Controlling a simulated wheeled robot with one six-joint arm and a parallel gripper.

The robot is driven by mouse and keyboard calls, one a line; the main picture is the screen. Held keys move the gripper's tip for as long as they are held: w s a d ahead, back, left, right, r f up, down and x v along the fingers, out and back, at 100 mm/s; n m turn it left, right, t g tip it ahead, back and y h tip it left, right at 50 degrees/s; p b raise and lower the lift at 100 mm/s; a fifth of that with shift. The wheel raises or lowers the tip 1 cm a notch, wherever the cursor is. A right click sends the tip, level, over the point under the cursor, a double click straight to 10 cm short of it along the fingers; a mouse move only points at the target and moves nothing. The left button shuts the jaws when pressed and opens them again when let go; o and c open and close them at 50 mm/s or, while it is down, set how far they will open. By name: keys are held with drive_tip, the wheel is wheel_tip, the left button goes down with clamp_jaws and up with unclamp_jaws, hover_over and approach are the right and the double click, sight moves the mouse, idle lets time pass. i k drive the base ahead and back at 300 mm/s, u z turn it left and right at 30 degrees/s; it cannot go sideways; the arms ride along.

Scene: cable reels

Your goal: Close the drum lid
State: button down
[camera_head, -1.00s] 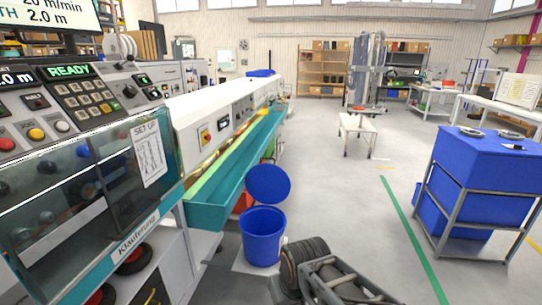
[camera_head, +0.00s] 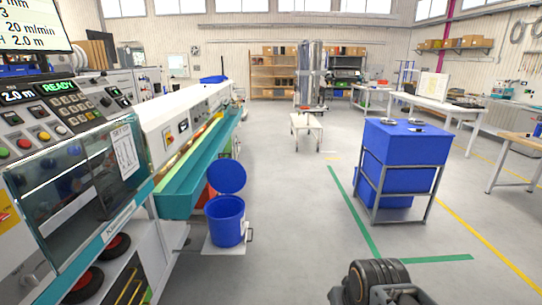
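The blue drum (camera_head: 226,224) stands on a small light platform on the floor, beside the teal trough of the machine. Its blue round lid (camera_head: 226,177) is raised at the drum's far side, tilted up, so the drum's mouth is uncovered. My arm shows at the bottom edge, right of the drum and apart from it. My gripper's fingers cannot be made out in this view.
The machine with its control panel (camera_head: 62,108) and teal trough (camera_head: 192,180) lines the left side. A blue bin in a metal frame (camera_head: 400,160) stands at right. A white trolley (camera_head: 305,130) is farther back. The floor between drum and bin is clear.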

sight(227, 175)
drive_tip(key=z, duration=0.55)
drive_tip(key=i, duration=3.1)
drive_tip(key=u, duration=0.6)
drive_tip(key=i, duration=1.1)
drive_tip(key=u, duration=1.85)
drive_tip(key=i, duration=0.9)
drive_tip(key=u, duration=0.7)
